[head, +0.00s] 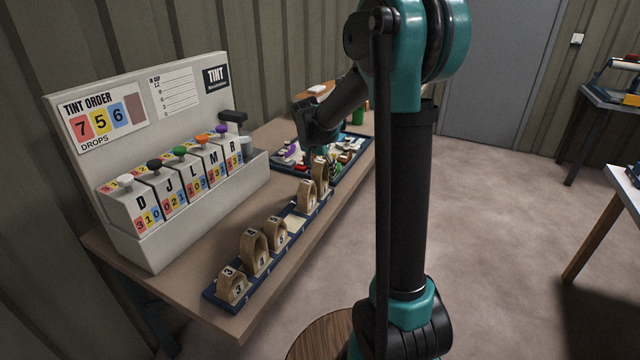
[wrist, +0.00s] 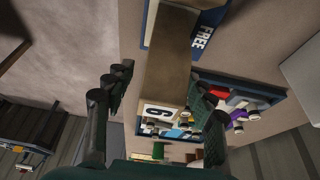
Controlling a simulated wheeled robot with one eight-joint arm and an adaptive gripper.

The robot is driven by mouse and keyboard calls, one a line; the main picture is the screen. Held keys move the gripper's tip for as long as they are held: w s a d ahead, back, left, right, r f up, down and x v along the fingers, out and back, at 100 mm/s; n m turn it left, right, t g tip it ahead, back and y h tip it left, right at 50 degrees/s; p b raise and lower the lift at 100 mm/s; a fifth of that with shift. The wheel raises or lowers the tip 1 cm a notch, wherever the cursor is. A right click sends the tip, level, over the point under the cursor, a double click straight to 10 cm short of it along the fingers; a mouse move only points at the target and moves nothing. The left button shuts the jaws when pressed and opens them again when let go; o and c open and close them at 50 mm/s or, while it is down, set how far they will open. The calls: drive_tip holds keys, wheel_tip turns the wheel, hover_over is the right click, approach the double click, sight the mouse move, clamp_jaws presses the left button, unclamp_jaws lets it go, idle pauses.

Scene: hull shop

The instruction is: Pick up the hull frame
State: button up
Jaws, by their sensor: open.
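Several arched wooden hull frames with numbered white labels stand in a dark blue rack (head: 258,283) along the bench's front edge. The farthest hull frame (head: 320,170) is at the rack's far end, close below my gripper (wrist: 160,88). In the head view the fingers are mostly hidden by my arm and small against the clutter.
A tray (head: 348,160) of colourful small parts lies just beyond the rack. A tint dispenser (head: 200,210) with several coloured knobs stands along the wall. A rack slot marked FREE (wrist: 201,36) shows in the wrist view.

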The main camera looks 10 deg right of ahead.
drive_tip(key=shift+w+f, duration=0.1)
drive_tip(key=shift+f, duration=0.15)
drive_tip(key=shift+c, duration=0.5)
clamp_jaws()
drive_tip(key=shift+r, duration=0.1)
